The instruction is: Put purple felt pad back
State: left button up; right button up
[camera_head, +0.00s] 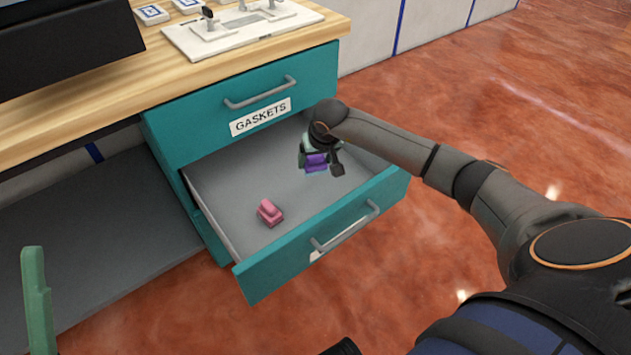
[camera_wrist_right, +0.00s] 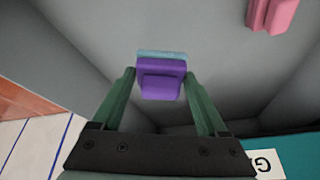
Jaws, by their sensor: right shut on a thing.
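The purple felt pad (camera_head: 316,161) is a small purple block with a pale blue layer on one side. My right gripper (camera_head: 320,158) is shut on it and holds it over the open lower drawer (camera_head: 215,193), toward its back right. In the right wrist view the purple felt pad (camera_wrist_right: 160,82) sits between the two green fingertips (camera_wrist_right: 158,85). I cannot tell from these views how far it is above the drawer floor. One green finger of my left gripper (camera_head: 36,295) shows at the lower left; its other finger is not clear.
A pink block (camera_head: 270,212) lies in the drawer, apart from the pad; the drawer floor around it is clear. The closed drawer above (camera_head: 240,105) is labelled GASKETS. A white fixture plate (camera_head: 240,30) and small labelled tiles (camera_head: 151,14) are on the wooden counter (camera_head: 60,118).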

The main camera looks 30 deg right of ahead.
aim_at(317, 174)
notch_tip(317, 174, down, 7)
jog(key=shift+r+b, duration=0.2)
jog(key=shift+b, duration=0.85)
jog(key=shift+r, duration=0.1)
jog(key=shift+f, duration=0.2)
jog(key=o, duration=1.1)
jog(key=shift+r, duration=0.15)
